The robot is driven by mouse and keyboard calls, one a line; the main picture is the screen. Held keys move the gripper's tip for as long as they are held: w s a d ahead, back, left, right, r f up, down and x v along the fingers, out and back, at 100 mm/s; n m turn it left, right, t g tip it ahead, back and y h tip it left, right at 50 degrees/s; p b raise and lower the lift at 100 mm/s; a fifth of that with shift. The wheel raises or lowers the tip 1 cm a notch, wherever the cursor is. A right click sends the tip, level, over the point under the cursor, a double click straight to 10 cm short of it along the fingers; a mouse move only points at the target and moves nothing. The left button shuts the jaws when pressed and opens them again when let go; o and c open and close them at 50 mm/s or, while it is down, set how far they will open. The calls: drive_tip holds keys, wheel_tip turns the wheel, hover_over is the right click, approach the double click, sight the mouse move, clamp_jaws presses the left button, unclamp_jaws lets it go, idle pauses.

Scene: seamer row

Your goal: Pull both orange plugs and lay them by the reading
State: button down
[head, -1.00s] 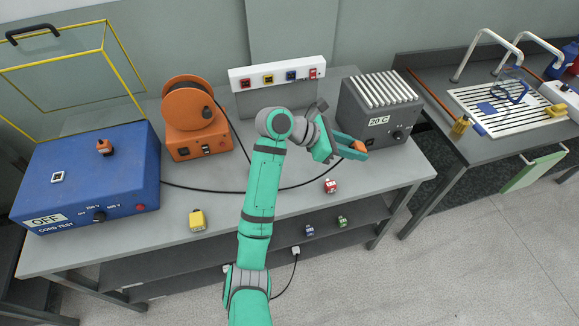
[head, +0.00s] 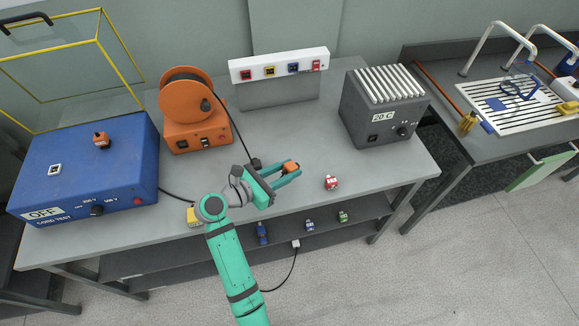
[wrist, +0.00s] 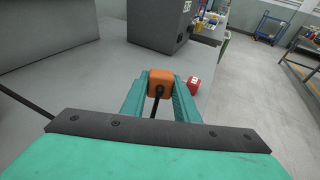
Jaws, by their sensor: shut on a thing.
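My gripper (head: 287,173) is shut on an orange plug (wrist: 160,80), which sits between the fingertips over the front middle of the grey table. A dark cord runs back from the plug toward my wrist. A second orange plug (head: 101,139) stands on top of the blue cord test box (head: 80,170) at the left. That box has a display reading OFF (head: 43,214). The grey heater box (head: 380,112) at the right has a label reading 20 C (head: 383,117). Whether the held plug touches the tabletop cannot be told.
An orange cable reel (head: 187,105) stands behind my gripper. A white socket strip (head: 279,64) is at the back. A red plug (head: 331,182) lies right of my gripper; a yellow one (head: 193,216) is partly hidden by my arm.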

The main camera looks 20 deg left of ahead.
sight(288, 186)
drive_tip(key=shift+f, duration=2.95)
drive_tip(key=c, duration=1.3)
unclamp_jaws()
drive_tip(key=v, duration=1)
drive_tip(key=shift+s+a+r, duration=0.1)
drive_tip(key=shift+s+a, duration=0.1)
drive_tip(key=shift+s, duration=0.1)
